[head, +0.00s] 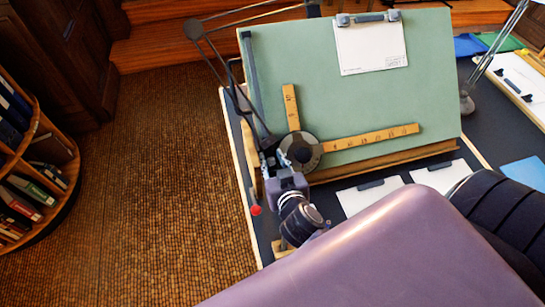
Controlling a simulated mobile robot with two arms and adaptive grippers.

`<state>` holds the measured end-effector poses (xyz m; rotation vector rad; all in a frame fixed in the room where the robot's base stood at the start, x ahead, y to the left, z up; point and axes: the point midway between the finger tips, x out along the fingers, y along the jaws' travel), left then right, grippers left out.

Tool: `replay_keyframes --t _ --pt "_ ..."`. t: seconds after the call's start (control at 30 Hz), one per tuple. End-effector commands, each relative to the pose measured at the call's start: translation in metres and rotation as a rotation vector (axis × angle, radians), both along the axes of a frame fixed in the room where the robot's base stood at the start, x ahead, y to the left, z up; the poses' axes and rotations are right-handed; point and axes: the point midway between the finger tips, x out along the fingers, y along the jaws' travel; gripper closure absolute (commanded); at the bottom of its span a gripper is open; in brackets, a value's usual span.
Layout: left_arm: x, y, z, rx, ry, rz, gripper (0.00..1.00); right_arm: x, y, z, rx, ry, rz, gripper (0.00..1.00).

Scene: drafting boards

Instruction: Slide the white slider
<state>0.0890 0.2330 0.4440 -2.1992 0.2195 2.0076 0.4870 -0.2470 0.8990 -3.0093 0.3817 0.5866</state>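A green drafting board (380,85) stands tilted on a dark table. A dark rail (253,75) runs along its left edge, and a drafting head (300,151) with two yellow rulers sits at its lower left. My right gripper (274,163) is at the board's lower left corner, beside the drafting head and near the lower end of the rail. Its fingers are small and overlap dark parts, so I cannot tell their opening or any contact. I cannot clearly make out a white slider; my gripper may hide it. My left gripper is out of view.
A dark jointed arm (229,75) rises over the board's left side. A white sheet (370,47) is clipped at the top. Two white pads (370,193) lie in front, partly behind my purple arm. A lamp (467,100) stands at right. The brown floor at left is clear.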

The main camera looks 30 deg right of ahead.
Motion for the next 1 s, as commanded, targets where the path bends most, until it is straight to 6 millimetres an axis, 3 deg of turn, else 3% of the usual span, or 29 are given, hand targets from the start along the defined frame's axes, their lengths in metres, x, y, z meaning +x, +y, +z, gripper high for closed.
replay_keyframes --t 0.03,0.27,0.7,1.0 --pt "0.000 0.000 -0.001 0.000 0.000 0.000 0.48 -0.005 0.002 -0.011 0.000 0.025 0.000 0.68" --pt "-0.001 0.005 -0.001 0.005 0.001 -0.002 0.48 -0.009 0.003 -0.010 0.001 0.026 0.000 0.68" --pt "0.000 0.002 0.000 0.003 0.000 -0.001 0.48 -0.057 0.015 0.018 0.006 0.012 0.000 0.68" --pt "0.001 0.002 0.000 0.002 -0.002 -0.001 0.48 -0.073 0.017 0.029 0.003 0.001 0.000 0.68"
